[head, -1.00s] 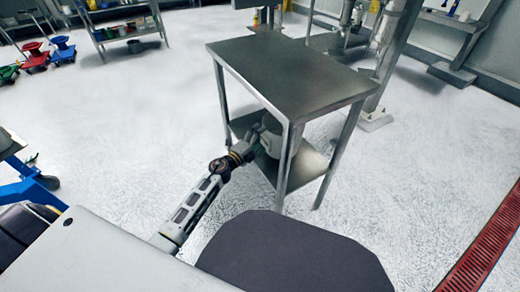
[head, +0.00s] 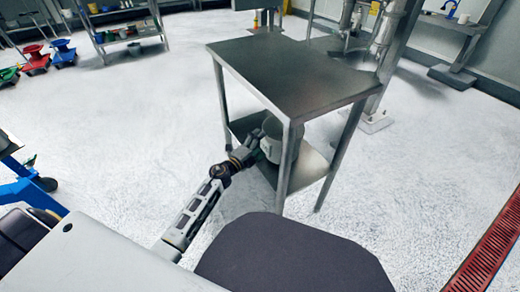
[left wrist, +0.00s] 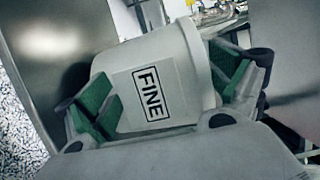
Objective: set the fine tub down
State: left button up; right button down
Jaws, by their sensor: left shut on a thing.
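The fine tub (left wrist: 170,75) is a pale grey tub with a "FINE" label, seen close up in the left wrist view. In the head view the tub (head: 273,150) is at the lower shelf of the steel table, partly hidden by a table leg. My left gripper (left wrist: 170,95) has its green-padded fingers on both sides of the tub and is shut on it. In the head view my left gripper (head: 258,146) reaches in from the left under the tabletop. Whether the tub's base touches the shelf cannot be told. My right gripper is out of view.
The steel table has a flat, bare top (head: 290,70) above the tub and a lower shelf (head: 308,168) with bare room on its right. Its front leg (head: 285,165) stands close to my gripper. Open white floor (head: 130,130) lies to the left.

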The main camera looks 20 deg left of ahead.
pick_arm(q)
jog(key=shift+f+b, duration=0.7)
jog(key=shift+f, duration=0.3)
jog(key=o, duration=1.7)
jog(key=shift+f, duration=0.2)
jog(key=shift+o, duration=0.2)
jog(key=shift+s, duration=0.1)
jog(key=shift+p+v, duration=0.5)
jog(key=shift+v, duration=1.45)
jog(key=p+v, duration=0.1)
jog(key=v, duration=0.7)
jog(key=shift+p, duration=0.3)
jog(key=shift+a+r, duration=0.1)
jog(key=shift+r, duration=0.05)
